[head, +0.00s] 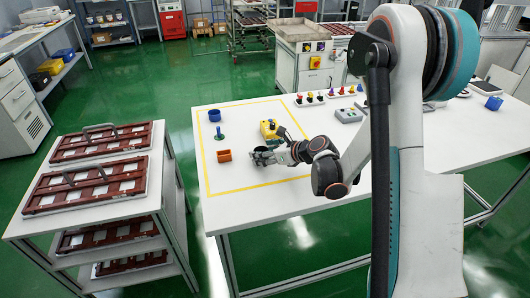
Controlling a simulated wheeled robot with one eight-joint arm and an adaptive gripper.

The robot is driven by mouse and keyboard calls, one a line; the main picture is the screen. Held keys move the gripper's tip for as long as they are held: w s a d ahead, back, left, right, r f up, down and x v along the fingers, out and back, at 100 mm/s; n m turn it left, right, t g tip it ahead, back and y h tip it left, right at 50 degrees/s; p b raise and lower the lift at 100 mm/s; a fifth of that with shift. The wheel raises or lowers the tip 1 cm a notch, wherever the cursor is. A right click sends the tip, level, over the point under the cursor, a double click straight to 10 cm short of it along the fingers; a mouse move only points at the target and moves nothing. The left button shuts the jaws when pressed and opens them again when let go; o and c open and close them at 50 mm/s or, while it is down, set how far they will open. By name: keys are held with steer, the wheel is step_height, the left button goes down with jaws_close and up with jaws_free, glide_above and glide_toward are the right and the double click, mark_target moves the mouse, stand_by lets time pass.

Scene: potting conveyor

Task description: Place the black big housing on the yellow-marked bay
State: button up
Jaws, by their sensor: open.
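The yellow-marked bay is a yellow taped outline (203,152) on the white table, in the middle of the head view. My gripper (261,157) is inside the outline, low over the table, with its fingers toward the left and open. A small dark shape (262,150) shows right at the fingers. It may be the black big housing, but I cannot tell it clearly from the fingers, nor whether it touches the table.
Several small coloured parts (320,97) and a grey device (349,115) stand right. A rack (100,200) stands left.

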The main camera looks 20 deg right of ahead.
steer(key=p+v, duration=0.3)
steer(key=v, duration=0.9)
